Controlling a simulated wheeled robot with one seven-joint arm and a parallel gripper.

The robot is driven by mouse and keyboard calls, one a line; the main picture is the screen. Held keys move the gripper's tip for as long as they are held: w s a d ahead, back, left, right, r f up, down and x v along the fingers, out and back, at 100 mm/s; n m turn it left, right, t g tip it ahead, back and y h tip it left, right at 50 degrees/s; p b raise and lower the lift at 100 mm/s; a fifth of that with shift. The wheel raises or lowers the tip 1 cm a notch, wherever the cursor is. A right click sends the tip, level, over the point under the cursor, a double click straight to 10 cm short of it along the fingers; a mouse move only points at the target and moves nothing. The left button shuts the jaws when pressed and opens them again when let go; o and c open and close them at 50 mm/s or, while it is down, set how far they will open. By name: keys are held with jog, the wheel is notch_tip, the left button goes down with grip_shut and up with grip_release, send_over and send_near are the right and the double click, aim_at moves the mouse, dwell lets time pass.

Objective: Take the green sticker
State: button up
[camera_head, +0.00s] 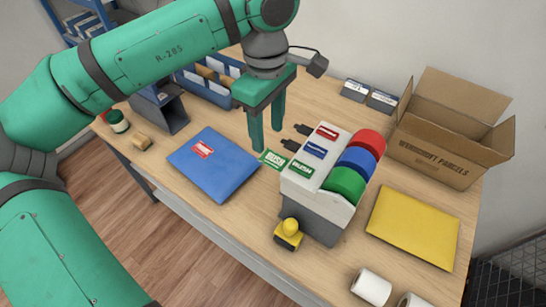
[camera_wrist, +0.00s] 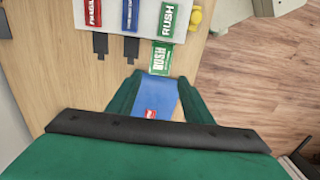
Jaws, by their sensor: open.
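The green sticker (camera_head: 271,159), marked RUSH, sticks out at the front of the white label dispenser (camera_head: 312,187), on its green lane. It also shows in the wrist view (camera_wrist: 161,58), just ahead of my fingertips. My gripper (camera_head: 265,140) points down beside the sticker, on its far left side. In the wrist view my gripper (camera_wrist: 160,79) is open, with nothing between its fingers. The dispenser carries red, blue and green rolls (camera_head: 346,184). The two other lanes end in dark tongues (camera_head: 291,145) with no sticker visible on them.
A blue envelope (camera_head: 215,172) with a red sticker (camera_head: 202,149) lies left of the dispenser. A yellow stamp (camera_head: 289,234) stands in front of it. A yellow envelope (camera_head: 412,228) and an open cardboard box (camera_head: 440,147) are to the right. Organisers (camera_head: 160,110) stand at the left.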

aim_at(270, 157)
jog(key=f, duration=0.3)
jog(key=shift+s+d+f, duration=0.15)
jog(key=shift+d+f, duration=0.15)
jog(key=shift+d, duration=0.05)
jog(key=shift+a+f, duration=0.15)
jog(key=shift+f, duration=1.35)
jog(key=c, duration=0.5)
